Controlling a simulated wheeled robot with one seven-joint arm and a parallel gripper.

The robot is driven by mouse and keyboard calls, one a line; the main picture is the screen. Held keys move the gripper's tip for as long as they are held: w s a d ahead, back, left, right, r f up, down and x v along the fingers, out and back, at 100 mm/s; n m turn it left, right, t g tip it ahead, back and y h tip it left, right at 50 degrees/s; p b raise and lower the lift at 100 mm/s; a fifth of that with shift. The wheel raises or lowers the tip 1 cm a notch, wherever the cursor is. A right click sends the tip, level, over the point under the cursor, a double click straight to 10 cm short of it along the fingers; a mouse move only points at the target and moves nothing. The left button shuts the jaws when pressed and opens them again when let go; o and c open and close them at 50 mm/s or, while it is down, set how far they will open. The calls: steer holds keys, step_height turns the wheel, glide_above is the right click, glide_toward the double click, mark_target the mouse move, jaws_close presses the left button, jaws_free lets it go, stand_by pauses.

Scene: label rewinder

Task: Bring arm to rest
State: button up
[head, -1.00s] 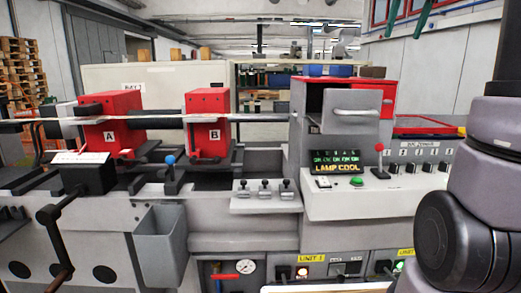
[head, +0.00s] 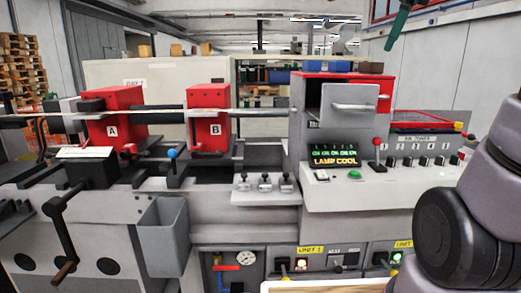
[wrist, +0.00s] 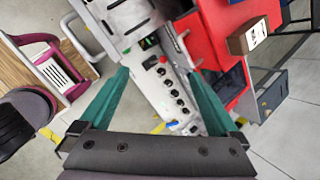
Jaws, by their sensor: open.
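My gripper (wrist: 160,74) is open in the wrist view, its two green fingers spread wide with nothing between them. Beyond the fingers the wrist view looks down on the machine's control panel (wrist: 165,100) and its red cover (wrist: 215,35); the fingers appear clear of both. In the head view a green finger hangs at the top right, above the machine. My grey arm fills the right edge there, and most of the gripper is out of frame.
The label machine spans the head view, with red blocks A (head: 113,120) and B (head: 208,118), a lamp housing (head: 340,112), a display (head: 335,154) reading "LAMP COOL" and a red-knobbed lever (head: 377,152). A crank handle (head: 62,228) juts out front left. A cardboard-coloured box (wrist: 250,38) shows in the wrist view.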

steer(key=s+a+f+n+t, duration=0.1)
steer(key=s+a+f+n, duration=0.3)
steer(key=s+f+n, duration=0.3)
steer(key=s+a+f+n+y, duration=0.1)
steer(key=s+a+f+n, duration=0.4)
steer(key=n, duration=0.8)
steer(key=s+f, duration=0.2)
steer(key=s, duration=0.1)
steer(key=shift+f+n+t, duration=0.3)
steer(key=shift+t, duration=0.1)
